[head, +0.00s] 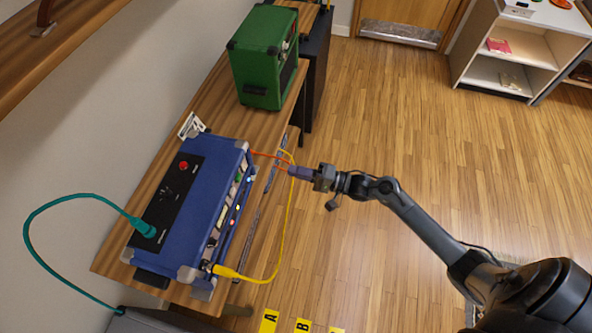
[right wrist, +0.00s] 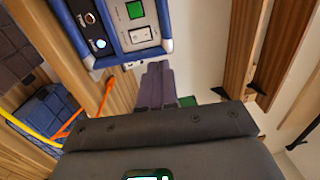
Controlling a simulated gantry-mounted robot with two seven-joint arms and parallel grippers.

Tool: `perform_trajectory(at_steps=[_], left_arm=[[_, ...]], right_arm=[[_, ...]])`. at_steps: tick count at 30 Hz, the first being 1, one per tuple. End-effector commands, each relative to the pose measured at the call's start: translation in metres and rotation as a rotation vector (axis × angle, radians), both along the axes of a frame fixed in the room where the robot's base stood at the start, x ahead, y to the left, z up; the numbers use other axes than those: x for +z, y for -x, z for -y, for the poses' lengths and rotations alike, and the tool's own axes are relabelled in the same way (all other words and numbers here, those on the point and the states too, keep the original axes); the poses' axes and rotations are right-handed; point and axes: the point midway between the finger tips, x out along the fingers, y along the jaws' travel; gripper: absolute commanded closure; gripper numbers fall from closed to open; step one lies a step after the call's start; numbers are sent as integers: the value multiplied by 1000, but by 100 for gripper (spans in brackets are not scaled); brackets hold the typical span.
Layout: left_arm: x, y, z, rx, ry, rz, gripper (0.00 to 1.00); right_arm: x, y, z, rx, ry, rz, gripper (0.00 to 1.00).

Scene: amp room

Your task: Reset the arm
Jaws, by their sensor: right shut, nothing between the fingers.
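My right arm comes in from the lower right in the head view. Its gripper (head: 297,172) is shut and empty, held out in front of the blue amp, beside the shelf's edge. In the right wrist view the closed purple-grey fingers (right wrist: 157,85) point toward the panel side of the blue amp (right wrist: 135,30). The blue amp (head: 190,205) sits on the wooden shelf with a teal cable (head: 65,197) and a yellow cable (head: 285,225) plugged in. An orange cable (head: 268,155) runs from the amp's far corner close to the gripper. My left gripper is not in view.
A green amp (head: 262,60) stands farther back on the wooden shelf (head: 205,105). A white shelf unit (head: 510,55) is at the far right. Yellow labels A (head: 268,320) and B (head: 302,325) show at the bottom. The wood floor (head: 400,110) right of the shelf is open.

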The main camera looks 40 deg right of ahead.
Motion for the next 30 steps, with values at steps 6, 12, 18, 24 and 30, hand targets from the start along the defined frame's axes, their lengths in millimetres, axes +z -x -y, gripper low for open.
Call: perform_trajectory(at_steps=[6, 12, 18, 24, 30], left_arm=[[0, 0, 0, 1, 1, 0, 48], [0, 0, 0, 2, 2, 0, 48], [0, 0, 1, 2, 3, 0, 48], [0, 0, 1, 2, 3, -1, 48], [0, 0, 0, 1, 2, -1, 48]], right_arm=[[-2, 1, 0, 0, 0, -5, 100], [-30, 25, -10, 1, -22, -63, 100], [-38, 75, -73, 14, -76, -105, 100], [-33, 94, -113, -102, 223, -125, 100], [-21, 114, -114, -179, 661, -181, 100]])
